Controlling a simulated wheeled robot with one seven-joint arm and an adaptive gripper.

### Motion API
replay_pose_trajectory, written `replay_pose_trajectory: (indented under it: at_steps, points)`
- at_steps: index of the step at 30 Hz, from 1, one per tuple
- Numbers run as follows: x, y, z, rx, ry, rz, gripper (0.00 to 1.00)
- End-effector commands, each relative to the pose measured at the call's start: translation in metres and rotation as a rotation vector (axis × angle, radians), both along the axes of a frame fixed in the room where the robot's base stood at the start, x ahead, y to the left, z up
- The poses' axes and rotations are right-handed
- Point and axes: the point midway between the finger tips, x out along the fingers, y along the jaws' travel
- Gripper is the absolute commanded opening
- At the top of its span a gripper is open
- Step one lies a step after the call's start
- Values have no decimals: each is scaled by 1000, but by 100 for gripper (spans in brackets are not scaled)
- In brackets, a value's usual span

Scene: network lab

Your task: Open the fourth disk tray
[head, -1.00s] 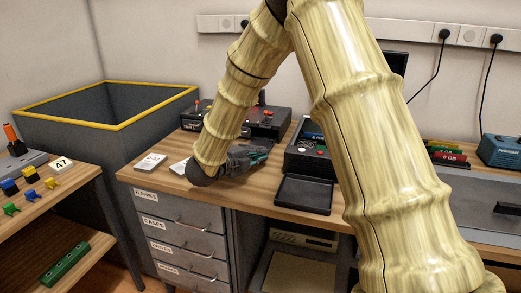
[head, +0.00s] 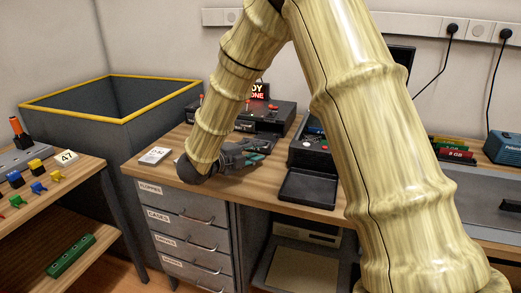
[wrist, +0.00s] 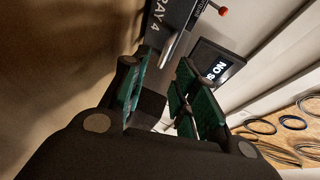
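The disk unit (head: 283,117) is a dark box with red-tipped levers at the back of the wooden desk. In the wrist view a dark strip labelled as tray 4 (wrist: 158,20) runs up from beyond the fingers, with a red-tipped lever (wrist: 222,11) near it. My gripper (head: 266,147) is low over the desk in front of the unit, partly hidden by my arm. In the wrist view its green-padded fingers (wrist: 160,98) are apart. A dark block shows between or behind them; I cannot tell whether they touch it.
A lit sign (head: 259,90) stands behind the unit; a dark sign (wrist: 215,66) shows in the wrist view. A black case (head: 310,150) and flat black tray (head: 308,188) are to the right. A white card (head: 155,156) lies left. Labelled drawers (head: 185,215) are below.

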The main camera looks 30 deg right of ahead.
Motion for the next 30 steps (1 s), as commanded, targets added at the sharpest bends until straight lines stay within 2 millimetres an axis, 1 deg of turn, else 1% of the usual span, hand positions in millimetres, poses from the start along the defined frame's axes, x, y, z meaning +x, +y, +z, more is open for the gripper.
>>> replay_pose_trajectory:
  at_steps: [1,6,9,13,18,30]
  points:
    - [-2,10,3,-1,-1,3,29]
    - [-12,39,9,-1,-1,2,29]
    - [-16,53,12,-1,-1,2,29]
    - [-20,67,15,-1,0,2,29]
    - [-23,75,16,0,0,1,29]
    - [-24,76,17,0,0,0,29]
